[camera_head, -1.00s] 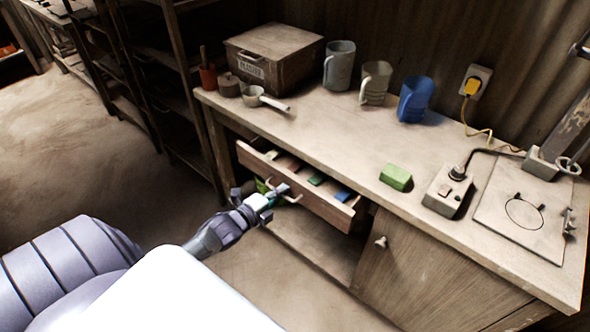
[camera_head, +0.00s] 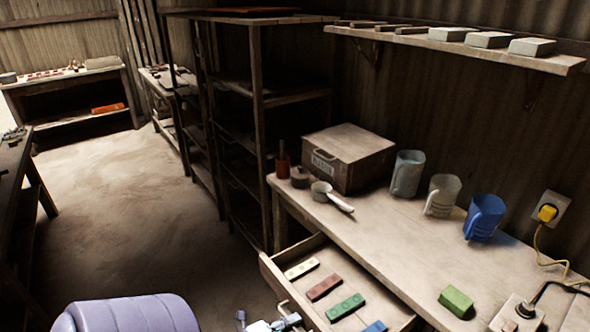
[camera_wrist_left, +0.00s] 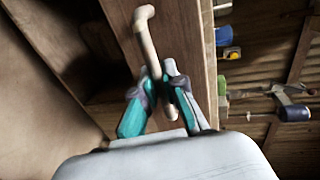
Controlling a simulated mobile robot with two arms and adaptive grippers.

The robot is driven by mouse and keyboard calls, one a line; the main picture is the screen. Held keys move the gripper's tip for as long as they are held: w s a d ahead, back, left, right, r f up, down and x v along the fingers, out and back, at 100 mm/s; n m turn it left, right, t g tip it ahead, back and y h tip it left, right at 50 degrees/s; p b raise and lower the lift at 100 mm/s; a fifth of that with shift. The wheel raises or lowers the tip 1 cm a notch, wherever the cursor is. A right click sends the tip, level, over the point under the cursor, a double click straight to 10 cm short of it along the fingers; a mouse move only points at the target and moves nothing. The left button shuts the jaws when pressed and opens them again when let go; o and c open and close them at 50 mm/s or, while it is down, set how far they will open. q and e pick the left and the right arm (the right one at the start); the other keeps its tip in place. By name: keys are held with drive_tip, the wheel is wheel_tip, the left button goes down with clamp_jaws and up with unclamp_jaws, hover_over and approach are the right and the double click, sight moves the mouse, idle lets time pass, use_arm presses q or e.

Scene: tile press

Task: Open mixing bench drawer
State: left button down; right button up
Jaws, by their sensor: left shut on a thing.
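The mixing bench drawer (camera_head: 314,239) stands pulled out below the bench top in the head view. In it lie a cream, a red-brown, a green and a blue bar. Its handle (camera_wrist_left: 143,30) is a pale curved bar on the wooden front, which fills the upper middle of the left wrist view. My left gripper (camera_wrist_left: 160,88) is shut on this handle, its teal-and-grey fingers on either side of it. In the head view the left gripper (camera_head: 285,321) is partly cut off by the bottom edge. My right gripper is not in view.
On the bench top (camera_head: 395,240) stand a wooden box (camera_head: 348,158), a ladle (camera_head: 330,195), several mugs including a blue one (camera_head: 484,218), and a green block (camera_head: 456,301). Dark shelving (camera_head: 255,110) stands left of the bench. The floor (camera_head: 130,200) further left is clear.

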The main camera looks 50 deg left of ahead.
use_arm(q)
drive_tip(key=c, duration=1.5)
unclamp_jaws()
drive_tip(key=v, duration=1.2)
